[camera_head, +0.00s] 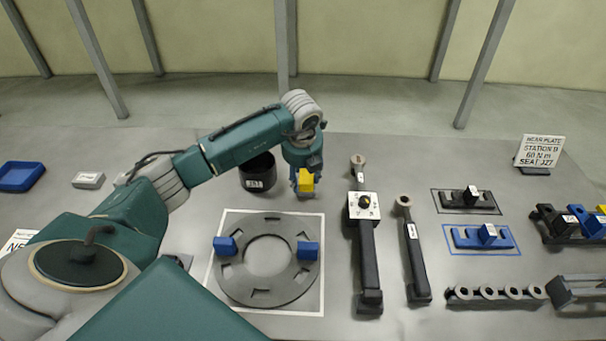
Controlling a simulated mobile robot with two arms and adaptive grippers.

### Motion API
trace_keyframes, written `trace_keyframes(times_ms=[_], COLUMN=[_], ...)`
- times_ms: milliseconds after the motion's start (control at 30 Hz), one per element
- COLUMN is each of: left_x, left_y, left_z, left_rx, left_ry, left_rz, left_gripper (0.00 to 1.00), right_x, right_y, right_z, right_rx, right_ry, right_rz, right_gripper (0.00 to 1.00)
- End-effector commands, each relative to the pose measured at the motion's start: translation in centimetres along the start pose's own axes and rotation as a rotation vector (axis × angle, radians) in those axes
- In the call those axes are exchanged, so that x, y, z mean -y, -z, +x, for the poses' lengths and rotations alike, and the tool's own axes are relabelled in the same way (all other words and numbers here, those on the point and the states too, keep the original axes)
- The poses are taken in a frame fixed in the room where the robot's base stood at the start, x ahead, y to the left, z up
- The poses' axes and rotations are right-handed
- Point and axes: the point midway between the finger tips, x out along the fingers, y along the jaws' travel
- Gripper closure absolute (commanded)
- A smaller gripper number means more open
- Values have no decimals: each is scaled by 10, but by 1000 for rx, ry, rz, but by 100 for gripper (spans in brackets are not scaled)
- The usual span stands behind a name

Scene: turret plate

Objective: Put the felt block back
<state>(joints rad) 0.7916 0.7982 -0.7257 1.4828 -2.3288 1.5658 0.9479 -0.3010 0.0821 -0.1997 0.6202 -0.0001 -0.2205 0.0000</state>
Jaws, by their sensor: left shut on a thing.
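My left gripper (304,190) reaches in from the left and points down above the grey table, just beyond the ring plate. It is shut on a small yellow block (306,181). The gripper hides part of the block, and I cannot tell from its surface whether it is felt. The grey slotted ring plate (268,295) lies inside a white outlined square, with a blue block (226,246) on its left side and another blue block (307,251) on its right side. My right gripper is not in view.
A black cup (257,176) stands close left of the gripper. A dial-headed wrench (366,240) and a slimmer wrench (414,255) lie to the right. Outlined racks (480,240) and a sign (541,150) are farther right. A blue tray (19,176) and a grey labelled block (88,180) lie left.

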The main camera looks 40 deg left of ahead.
Motion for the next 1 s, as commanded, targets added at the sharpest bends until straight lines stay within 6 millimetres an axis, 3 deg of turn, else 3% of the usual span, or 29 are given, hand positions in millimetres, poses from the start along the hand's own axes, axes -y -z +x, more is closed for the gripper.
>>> trace_keyframes(times_ms=[200,233,333,733,1000], left_x=[0,0,0,0,1], left_y=[1,1,1,-1,-1], left_z=[3,3,2,-5,-55], left_rx=[0,0,0,2,6], left_ry=[0,0,0,1,3], left_rz=[0,0,0,0,1], left_gripper=[87,52,35,35,35], right_x=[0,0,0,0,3], right_y=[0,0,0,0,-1], right_z=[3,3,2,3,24], right_rx=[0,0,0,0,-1], right_ry=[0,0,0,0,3], right_rz=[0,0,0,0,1], right_gripper=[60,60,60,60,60])
